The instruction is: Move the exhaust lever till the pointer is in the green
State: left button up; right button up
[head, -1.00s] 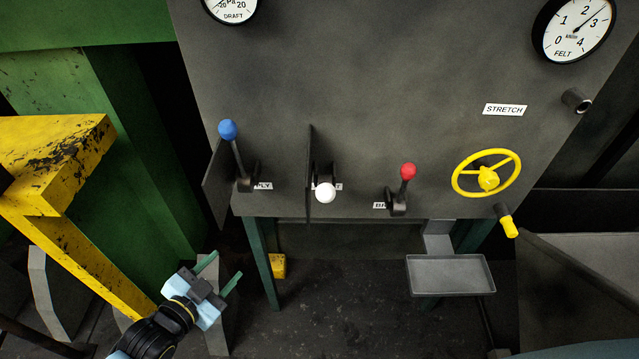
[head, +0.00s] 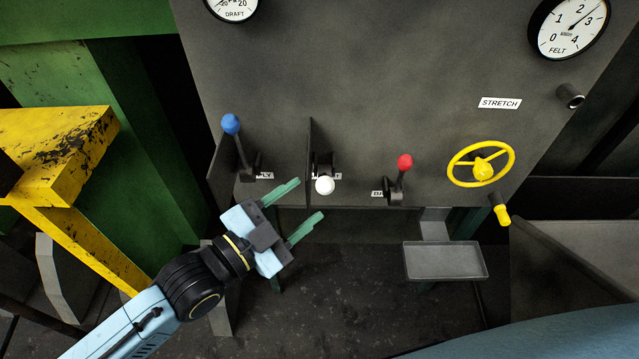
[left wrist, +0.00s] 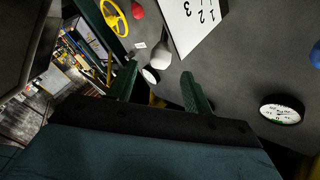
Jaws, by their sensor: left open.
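Three levers stand along the lower edge of the grey panel (head: 400,100): one with a blue knob (head: 231,123), one with a white knob (head: 325,185), one with a red knob (head: 405,161). Their labels are partly covered, so I cannot read which says exhaust. The white-knobbed lever points out and down. My left gripper (head: 308,200) is open and empty, its fingertips just left of and below the white knob. In the left wrist view the white knob (left wrist: 160,59) shows beyond the fingers (left wrist: 158,73).
A thin upright plate (head: 309,160) stands left of the white-knobbed lever; its numbered face (left wrist: 192,20) shows in the left wrist view. A yellow handwheel (head: 481,165) and a small tray (head: 445,261) are to the right. A yellow frame (head: 70,140) stands left.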

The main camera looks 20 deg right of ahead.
aim_at(320, 190)
pick_arm(q)
jog(key=x, duration=0.5)
jog(key=shift+d, duration=0.1)
grip_shut()
